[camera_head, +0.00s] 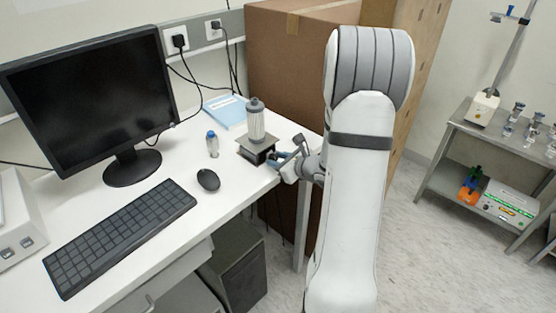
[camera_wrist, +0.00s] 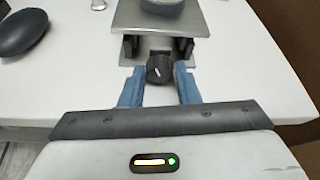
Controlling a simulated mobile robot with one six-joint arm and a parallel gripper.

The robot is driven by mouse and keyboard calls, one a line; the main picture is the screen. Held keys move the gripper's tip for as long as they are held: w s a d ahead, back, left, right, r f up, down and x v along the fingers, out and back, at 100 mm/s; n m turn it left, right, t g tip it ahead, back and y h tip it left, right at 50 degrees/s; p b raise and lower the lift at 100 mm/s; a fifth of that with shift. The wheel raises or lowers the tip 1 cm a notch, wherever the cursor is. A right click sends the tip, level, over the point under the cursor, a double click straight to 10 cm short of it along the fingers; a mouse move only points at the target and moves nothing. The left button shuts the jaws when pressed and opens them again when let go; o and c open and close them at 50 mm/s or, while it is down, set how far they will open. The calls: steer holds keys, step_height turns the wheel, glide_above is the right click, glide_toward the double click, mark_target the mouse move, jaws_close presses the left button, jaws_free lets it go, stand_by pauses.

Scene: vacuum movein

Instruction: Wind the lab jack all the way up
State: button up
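The lab jack (camera_head: 257,155) stands near the right end of the white desk, with a grey metal cylinder (camera_head: 256,122) upright on its top plate. In the wrist view its grey plate (camera_wrist: 130,18) is at the top, with the cylinder's base (camera_wrist: 162,6) on it. The jack's black knob (camera_wrist: 159,68) faces my gripper (camera_wrist: 160,76), with a white mark on it. My gripper's two blue fingers are open, one on each side of the knob, with a small gap showing at each side. In the head view my gripper (camera_head: 279,162) is partly hidden at the desk edge.
A small blue-capped bottle (camera_head: 212,144) and a black mouse (camera_head: 208,180) are left of the jack. A blue booklet (camera_head: 226,111) lies behind it. A keyboard (camera_head: 120,236) and monitor (camera_head: 90,100) are further left. A cardboard box (camera_head: 285,65) stands behind the desk end.

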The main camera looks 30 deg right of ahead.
steer(key=c, duration=0.5)
steer(key=shift+d+r+m+y+p, duration=0.2)
steer(key=shift+m+y+p, duration=0.3)
steer(key=shift+m+p, duration=0.45)
steer(key=shift+f+m+g+y+p, duration=0.2)
steer(key=shift+m+g+y+p, duration=0.2)
steer(key=shift+m+y+p, duration=0.25)
steer(key=o, duration=1)
steer(key=shift+b+v, duration=0.55)
steer(key=shift+v, duration=3.35)
